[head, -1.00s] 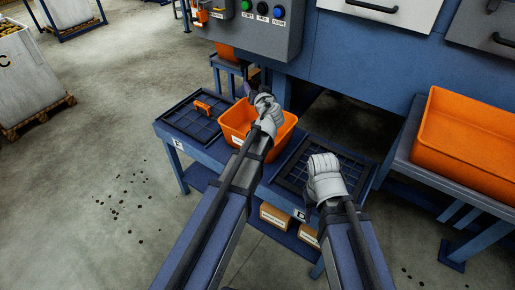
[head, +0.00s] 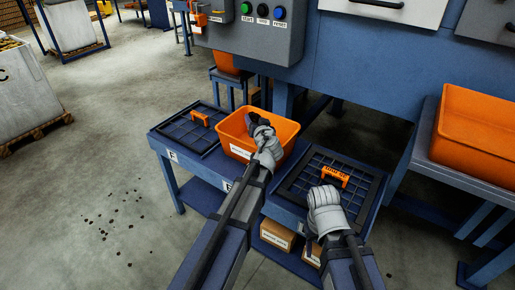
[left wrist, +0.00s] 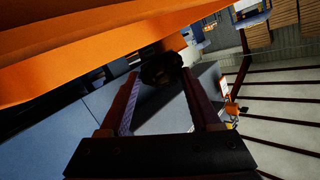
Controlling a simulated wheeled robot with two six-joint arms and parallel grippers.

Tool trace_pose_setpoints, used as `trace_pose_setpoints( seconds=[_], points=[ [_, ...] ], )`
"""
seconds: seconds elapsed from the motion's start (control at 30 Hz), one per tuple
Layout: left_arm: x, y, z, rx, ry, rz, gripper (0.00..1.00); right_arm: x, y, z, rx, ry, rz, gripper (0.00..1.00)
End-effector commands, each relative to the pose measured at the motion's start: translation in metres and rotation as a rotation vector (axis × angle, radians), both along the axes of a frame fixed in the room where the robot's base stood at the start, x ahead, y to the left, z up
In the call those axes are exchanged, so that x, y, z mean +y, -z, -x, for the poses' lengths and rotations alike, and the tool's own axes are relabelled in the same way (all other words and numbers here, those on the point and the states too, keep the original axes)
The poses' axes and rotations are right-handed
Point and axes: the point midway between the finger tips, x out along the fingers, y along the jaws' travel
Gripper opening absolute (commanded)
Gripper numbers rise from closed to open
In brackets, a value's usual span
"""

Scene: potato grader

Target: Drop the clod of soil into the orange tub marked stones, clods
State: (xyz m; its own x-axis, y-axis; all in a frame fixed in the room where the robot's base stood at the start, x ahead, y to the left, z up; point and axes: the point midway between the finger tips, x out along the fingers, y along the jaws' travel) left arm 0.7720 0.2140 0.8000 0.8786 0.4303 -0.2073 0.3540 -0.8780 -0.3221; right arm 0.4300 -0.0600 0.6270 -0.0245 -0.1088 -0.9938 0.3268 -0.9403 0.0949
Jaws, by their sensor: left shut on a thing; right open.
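The orange tub (head: 287,133) sits in the middle of the low blue bench, with a white label on its front too small to read. My left gripper (head: 251,120) is over the tub's opening. In the left wrist view its fingers (left wrist: 160,95) are shut on a dark, rough lump, the clod of soil (left wrist: 160,68). An orange wall (left wrist: 80,65), likely the tub's, fills the upper left there. In the head view the clod is hard to tell from the dark fingertips. My right gripper (head: 316,238) is open above the right part of the bench, its fingers mostly hidden.
Black-framed grids with orange handles lie left (head: 185,132) and right (head: 365,180) of the tub. A larger orange bin (head: 470,135) stands on the right. A control box (head: 262,38) with buttons is behind. Labelled boxes (head: 277,233) sit on the lower shelf.

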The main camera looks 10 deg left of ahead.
Motion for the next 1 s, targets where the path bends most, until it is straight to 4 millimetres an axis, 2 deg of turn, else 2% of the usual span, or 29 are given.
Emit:
trace_pose_setpoints(
  seconds=[0.03,0.2,0.57,0.6,0.87,1.0],
  points=[
    [0.000,0.013,0.000,0.000,0.000,0.000,0.06,0.000,0.013,0.000,0.000,0.000,0.001,0.50],
    [0.000,0.029,0.000,0.000,0.000,0.000,0.06,-0.001,0.029,0.000,-0.001,-0.001,0.003,0.50],
    [0.000,0.030,0.000,0.000,0.000,0.000,0.06,-0.001,0.030,0.000,-0.002,-0.001,0.005,0.50],
    [0.000,0.030,0.000,0.000,0.000,0.000,0.68,-0.001,0.030,0.000,-0.002,-0.001,0.005,0.50],
    [0.000,0.030,0.000,0.000,0.000,0.000,0.98,-0.001,0.030,0.000,-0.002,-0.001,0.005,0.50],
    [0.000,0.030,0.000,0.000,0.000,0.000,0.99,-0.001,0.030,0.000,-0.002,-0.001,0.005,0.50]
  ],
)
